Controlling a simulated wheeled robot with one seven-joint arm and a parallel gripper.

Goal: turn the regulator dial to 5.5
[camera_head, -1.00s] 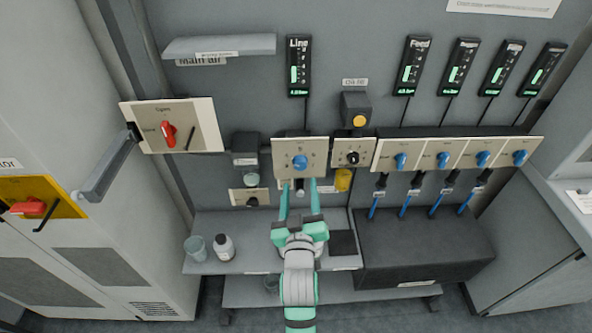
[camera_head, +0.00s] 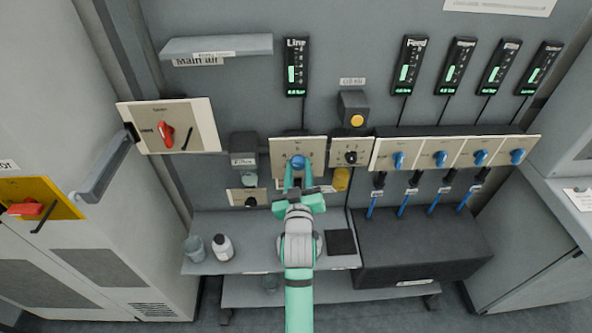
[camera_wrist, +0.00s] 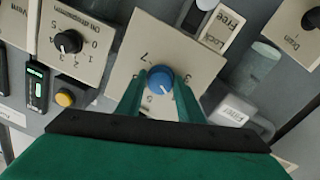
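The regulator dial is a blue round knob (camera_head: 298,161) on a beige plate (camera_head: 277,144) below the gauge labelled Line (camera_head: 296,68). The knob also shows in the wrist view (camera_wrist: 160,80), with printed numbers around it, including a 7 and a 5. My gripper (camera_head: 298,173) reaches up to the knob from below. Its two green fingers lie on either side of the knob, with what looks like a narrow gap at the tips. The knob's pointer and the gauge's small digits are too small to read.
To the right are a plate with a black knob (camera_head: 351,157) and several plates with blue knobs (camera_head: 398,160). A yellow button (camera_head: 357,121) sits above. A red-handled switch plate (camera_head: 190,137) is to the left. A white bottle (camera_head: 223,247) stands on the shelf below.

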